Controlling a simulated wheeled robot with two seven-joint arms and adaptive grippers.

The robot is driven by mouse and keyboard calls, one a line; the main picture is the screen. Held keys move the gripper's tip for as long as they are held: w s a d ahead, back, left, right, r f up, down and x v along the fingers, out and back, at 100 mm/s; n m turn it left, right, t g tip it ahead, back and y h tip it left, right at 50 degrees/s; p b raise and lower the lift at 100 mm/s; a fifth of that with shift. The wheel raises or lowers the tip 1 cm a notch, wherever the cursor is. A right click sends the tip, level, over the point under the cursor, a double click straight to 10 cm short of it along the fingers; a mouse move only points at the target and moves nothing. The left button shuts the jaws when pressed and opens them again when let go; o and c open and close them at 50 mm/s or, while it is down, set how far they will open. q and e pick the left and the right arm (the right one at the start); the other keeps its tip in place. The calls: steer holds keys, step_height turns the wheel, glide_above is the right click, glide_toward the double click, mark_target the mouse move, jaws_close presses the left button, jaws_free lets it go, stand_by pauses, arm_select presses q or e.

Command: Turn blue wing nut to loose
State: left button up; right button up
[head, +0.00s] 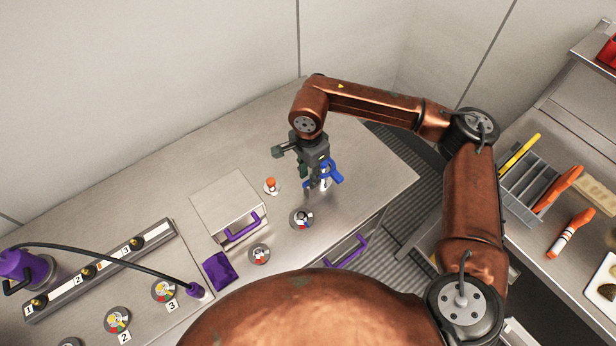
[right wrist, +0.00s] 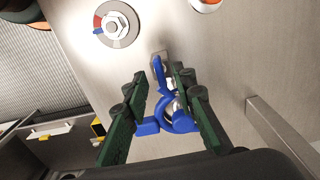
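A round dial with blue, white and red sectors and a hex nut at its centre (head: 302,217) lies on the metal table; it shows top left in the right wrist view (right wrist: 116,26). No blue wings show on that nut. My right gripper (head: 318,182) is over the table behind the dial, apart from it. My left gripper is out of view.
An orange-topped knob (head: 272,186), a smaller dial (head: 260,254) and a box with a purple handle (head: 225,202) stand left of the dial. The table behind my right gripper is clear.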

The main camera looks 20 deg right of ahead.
step_height(320, 180, up, 11)
stand_by(0.3)
steer(key=shift+r, duration=0.1)
stand_by(0.4)
